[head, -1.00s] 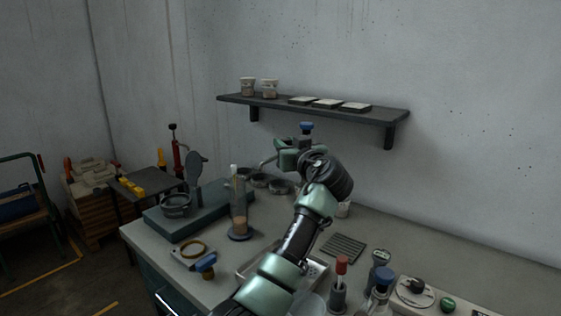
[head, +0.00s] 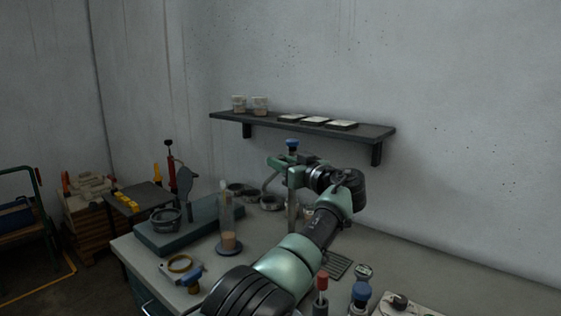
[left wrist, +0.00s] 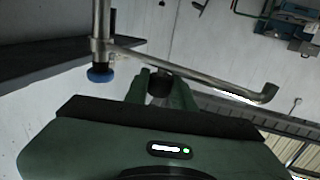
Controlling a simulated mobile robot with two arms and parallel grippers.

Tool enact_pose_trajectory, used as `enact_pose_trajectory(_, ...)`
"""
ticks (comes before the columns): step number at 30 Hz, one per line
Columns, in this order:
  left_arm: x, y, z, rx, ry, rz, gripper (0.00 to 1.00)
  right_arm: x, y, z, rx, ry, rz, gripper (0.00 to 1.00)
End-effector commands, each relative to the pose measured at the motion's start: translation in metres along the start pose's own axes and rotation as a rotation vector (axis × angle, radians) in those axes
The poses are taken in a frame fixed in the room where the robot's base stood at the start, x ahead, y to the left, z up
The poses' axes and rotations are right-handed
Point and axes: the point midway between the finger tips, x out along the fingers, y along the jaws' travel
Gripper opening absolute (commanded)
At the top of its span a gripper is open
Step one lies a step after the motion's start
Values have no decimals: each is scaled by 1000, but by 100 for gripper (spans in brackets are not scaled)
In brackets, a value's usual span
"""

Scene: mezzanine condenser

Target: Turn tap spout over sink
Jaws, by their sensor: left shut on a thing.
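The tap has an upright metal post and a blue knob (head: 292,144) on top. Its thin metal spout (head: 270,180) reaches left and bends down at its end. My left gripper (head: 281,163) is shut on the tap spout just beside the post. In the left wrist view the fingers (left wrist: 160,82) close around a dark part on the spout (left wrist: 225,88); the blue knob (left wrist: 100,75) and post (left wrist: 101,25) are at left. My left arm hides the sink area on the bench. My right gripper is not in view.
A glass cylinder (head: 228,228) stands left of the tap. A shelf (head: 350,131) with cups and tiles is on the wall behind. The bench behind my arm is mostly bare.

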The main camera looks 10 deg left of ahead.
Motion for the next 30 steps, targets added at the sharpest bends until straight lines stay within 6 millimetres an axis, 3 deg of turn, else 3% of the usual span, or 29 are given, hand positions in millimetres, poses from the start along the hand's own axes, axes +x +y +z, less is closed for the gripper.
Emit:
enact_pose_trajectory(19, 0, 1, -6, -5, 10, -13, 0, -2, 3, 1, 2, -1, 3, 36)
enact_pose_trajectory(20, 0, 1, -6, -5, 10, -13, 27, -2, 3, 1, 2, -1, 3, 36)
enact_pose_trajectory(22, 0, 1, -6, -5, 9, -13, 47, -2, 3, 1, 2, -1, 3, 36)
enact_pose_trajectory(30, 0, 0, -3, -2, 4, -15, 47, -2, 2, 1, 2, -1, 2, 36)
